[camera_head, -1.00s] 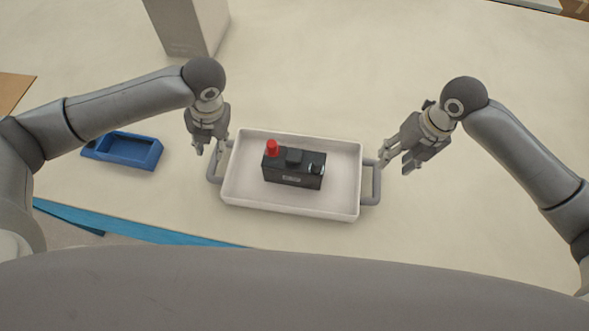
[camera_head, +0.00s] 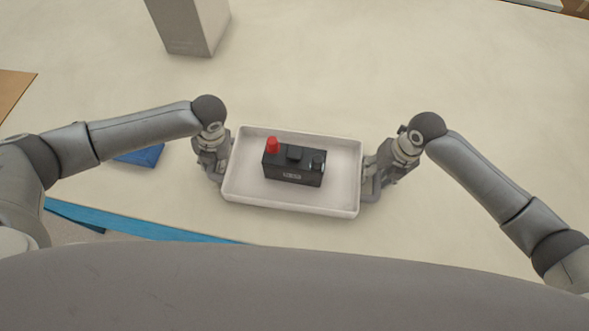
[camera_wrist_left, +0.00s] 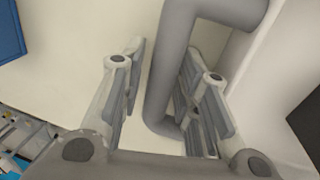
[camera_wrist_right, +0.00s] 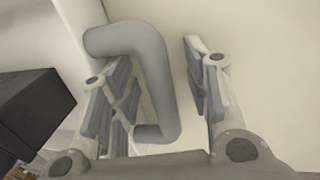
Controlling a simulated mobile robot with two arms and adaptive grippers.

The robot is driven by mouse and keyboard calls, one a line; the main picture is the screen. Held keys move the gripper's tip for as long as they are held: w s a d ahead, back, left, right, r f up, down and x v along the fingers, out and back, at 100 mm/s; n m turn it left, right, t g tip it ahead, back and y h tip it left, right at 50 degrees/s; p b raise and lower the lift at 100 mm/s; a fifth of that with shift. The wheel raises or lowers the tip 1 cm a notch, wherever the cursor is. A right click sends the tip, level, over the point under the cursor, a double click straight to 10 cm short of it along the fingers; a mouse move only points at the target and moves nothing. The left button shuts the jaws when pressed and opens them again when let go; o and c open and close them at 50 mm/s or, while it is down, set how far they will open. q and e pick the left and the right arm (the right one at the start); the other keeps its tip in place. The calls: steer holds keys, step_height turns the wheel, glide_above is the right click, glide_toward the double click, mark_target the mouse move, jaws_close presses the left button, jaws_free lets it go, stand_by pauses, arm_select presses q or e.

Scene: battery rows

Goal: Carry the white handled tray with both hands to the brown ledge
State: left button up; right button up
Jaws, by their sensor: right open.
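The white tray (camera_head: 240,190) rests on the pale table with a black box-shaped battery (camera_head: 292,167) with a red cap inside it. Its left grey handle (camera_wrist_left: 170,75) stands between the fingers of my left gripper (camera_wrist_left: 162,88), which is open with visible gaps to the bar. Its right grey handle (camera_wrist_right: 155,75) stands between the fingers of my right gripper (camera_wrist_right: 155,85), also open. In the head view, my left gripper (camera_head: 215,170) and right gripper (camera_head: 374,172) partly hide the handles.
A blue tray (camera_head: 143,157) lies left, partly hidden behind my left arm. A grey box (camera_head: 190,25) stands at the back left. Brown surfaces show at the left edge (camera_head: 14,92) and top right corner (camera_head: 576,8); I cannot tell which is the ledge. Table behind the tray is clear.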

arm_select(q)
steer(key=c, duration=0.6)
arm_select(e)
steer(key=c, duration=0.6)
arm_select(q)
jaws_close()
arm_select(e)
jaws_close()
arm_select(q)
steer(key=shift+w+r, duration=0.1)
steer(key=shift+r, duration=0.05)
arm_select(e)
steer(key=shift+w+r, duration=0.1)
steer(key=shift+r, duration=0.05)
arm_select(q)
steer(key=shift+r, duration=0.1)
arm_select(e)
steer(key=shift+r, duration=0.1)
